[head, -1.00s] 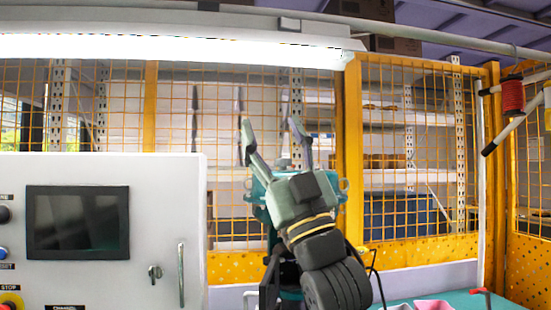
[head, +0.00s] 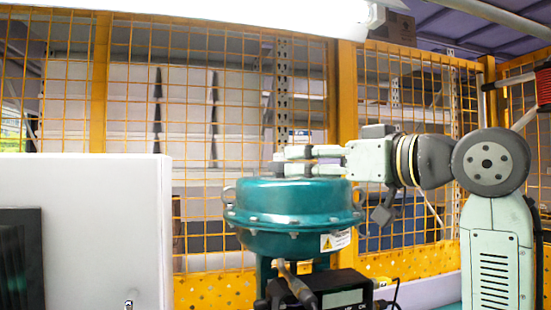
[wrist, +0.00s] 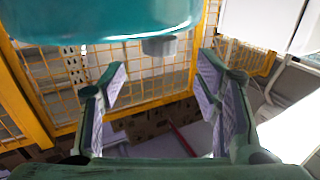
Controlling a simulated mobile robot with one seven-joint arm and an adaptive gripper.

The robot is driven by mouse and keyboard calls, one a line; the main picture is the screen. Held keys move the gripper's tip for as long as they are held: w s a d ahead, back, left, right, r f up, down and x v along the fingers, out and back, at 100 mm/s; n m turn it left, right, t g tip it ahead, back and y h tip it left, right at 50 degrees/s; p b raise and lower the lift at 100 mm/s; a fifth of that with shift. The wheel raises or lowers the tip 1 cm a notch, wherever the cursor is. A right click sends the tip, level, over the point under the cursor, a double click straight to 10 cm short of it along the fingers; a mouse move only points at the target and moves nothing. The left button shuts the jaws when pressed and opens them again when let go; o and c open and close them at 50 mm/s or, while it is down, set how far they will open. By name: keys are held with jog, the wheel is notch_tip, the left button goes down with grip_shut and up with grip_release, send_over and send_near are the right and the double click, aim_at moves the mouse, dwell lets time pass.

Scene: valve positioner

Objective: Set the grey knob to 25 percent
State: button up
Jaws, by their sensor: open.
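The teal domed actuator (head: 295,205) stands mid-frame in the head view and fills the top of the wrist view (wrist: 110,18). A small grey block (wrist: 158,45) juts from its dome; I cannot tell if this is the grey knob. My gripper (head: 280,161) lies level at the dome's top, pointing left. Its fingers are open, and in the wrist view (wrist: 162,82) the block shows between their lines, with no contact visible. A black positioner box with a display (head: 342,299) sits below the actuator, with a grey-brown lever-like part (head: 293,281) before it. No percent scale is legible.
A white cabinet (head: 105,225) with a dark screen (head: 18,262) stands at the left. A yellow mesh fence (head: 345,110) runs behind the actuator. A lamp (head: 250,12) hangs overhead. My arm occupies the right side.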

aim_at(289, 162)
jog(key=p+x, duration=0.2)
jog(key=x, duration=0.6)
jog(key=shift+w+a+f, duration=0.1)
jog(key=c, duration=1.2)
jog(key=shift+o, duration=0.2)
